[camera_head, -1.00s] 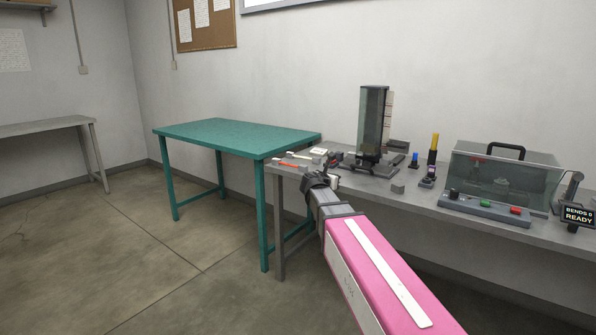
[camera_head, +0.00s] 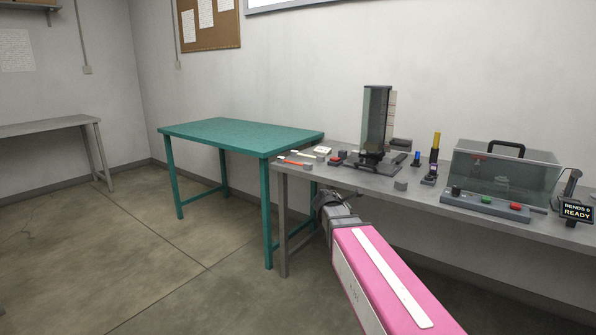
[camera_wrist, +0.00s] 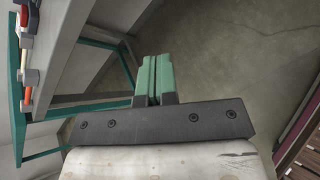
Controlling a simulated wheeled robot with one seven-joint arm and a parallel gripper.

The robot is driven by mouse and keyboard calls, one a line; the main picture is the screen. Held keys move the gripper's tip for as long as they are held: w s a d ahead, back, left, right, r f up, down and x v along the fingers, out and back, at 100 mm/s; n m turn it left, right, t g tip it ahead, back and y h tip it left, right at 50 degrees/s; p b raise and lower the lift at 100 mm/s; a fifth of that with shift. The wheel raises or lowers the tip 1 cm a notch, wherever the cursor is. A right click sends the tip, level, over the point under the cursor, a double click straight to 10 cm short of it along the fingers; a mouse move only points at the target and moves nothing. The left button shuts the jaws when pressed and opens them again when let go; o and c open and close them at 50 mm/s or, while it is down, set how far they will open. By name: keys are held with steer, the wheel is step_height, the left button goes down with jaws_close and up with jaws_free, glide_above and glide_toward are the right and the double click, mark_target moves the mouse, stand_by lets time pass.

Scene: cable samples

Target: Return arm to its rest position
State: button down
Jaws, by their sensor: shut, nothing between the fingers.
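My gripper (camera_wrist: 154,78) shows in the wrist view with its two green fingers together and nothing between them. It hangs over bare floor, apart from the benches. In the head view, my arm with its pink cover reaches in from the bottom right and ends in front of the grey bench's near edge. The gripper's fingers are hidden behind the dark wrist there.
The grey bench (camera_head: 336,179) holds a tall clear-fronted device (camera_head: 376,120), a clear-covered box (camera_head: 505,170), a small display (camera_head: 577,212) reading "BENDS" and "READY", and several small parts. A green table (camera_head: 238,135) stands left of it. The floor (camera_head: 130,255) at left is clear.

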steer(key=s+f+m+g+y, duration=0.7)
steer(key=s+f+m, duration=1.3)
steer(key=s, duration=0.3)
steer(key=shift+m+g+y, duration=0.4)
steer(key=shift+m+g, duration=0.1)
steer(key=shift+g, duration=0.4)
